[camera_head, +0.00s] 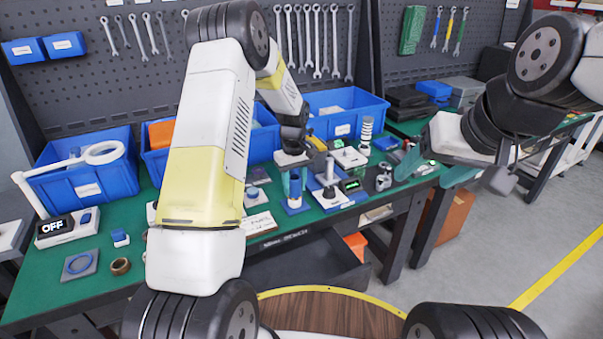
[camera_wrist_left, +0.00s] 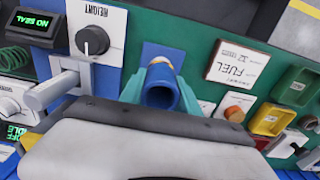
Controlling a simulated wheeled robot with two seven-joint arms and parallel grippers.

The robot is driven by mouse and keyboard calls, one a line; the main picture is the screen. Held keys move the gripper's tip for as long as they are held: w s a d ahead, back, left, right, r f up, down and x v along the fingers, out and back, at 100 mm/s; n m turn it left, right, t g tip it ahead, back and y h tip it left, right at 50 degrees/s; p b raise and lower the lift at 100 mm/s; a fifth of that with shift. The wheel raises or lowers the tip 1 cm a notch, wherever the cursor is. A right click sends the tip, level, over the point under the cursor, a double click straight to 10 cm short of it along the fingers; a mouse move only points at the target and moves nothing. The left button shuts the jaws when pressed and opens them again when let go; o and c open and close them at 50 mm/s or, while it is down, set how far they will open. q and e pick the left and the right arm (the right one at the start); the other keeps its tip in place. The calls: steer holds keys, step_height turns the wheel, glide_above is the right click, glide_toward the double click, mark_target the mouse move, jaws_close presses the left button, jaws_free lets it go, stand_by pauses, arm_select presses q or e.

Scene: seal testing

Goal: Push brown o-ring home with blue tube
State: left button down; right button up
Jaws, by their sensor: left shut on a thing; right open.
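My left gripper (camera_head: 294,180) is shut on the blue tube (camera_wrist_left: 160,84), which stands roughly upright between its teal fingers. In the head view the tube (camera_head: 295,192) shows under the gripper, above a small blue base (camera_head: 297,209). In the left wrist view a brownish-gold ring-like band (camera_wrist_left: 160,62) shows at the tube's far end, near the blue base plate (camera_wrist_left: 163,52). I cannot tell if this is the brown o-ring or how it is seated; the tube and fingers hide part of it. My right gripper (camera_head: 407,162) is open, right of the test devices.
A FUEL card (camera_wrist_left: 237,63) lies on the other side. Blue bins (camera_head: 335,113) line the back. A brown roll (camera_head: 120,266) lies at the front left of the green bench.

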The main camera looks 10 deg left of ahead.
arm_select(q)
steer(key=shift+r, duration=2.55)
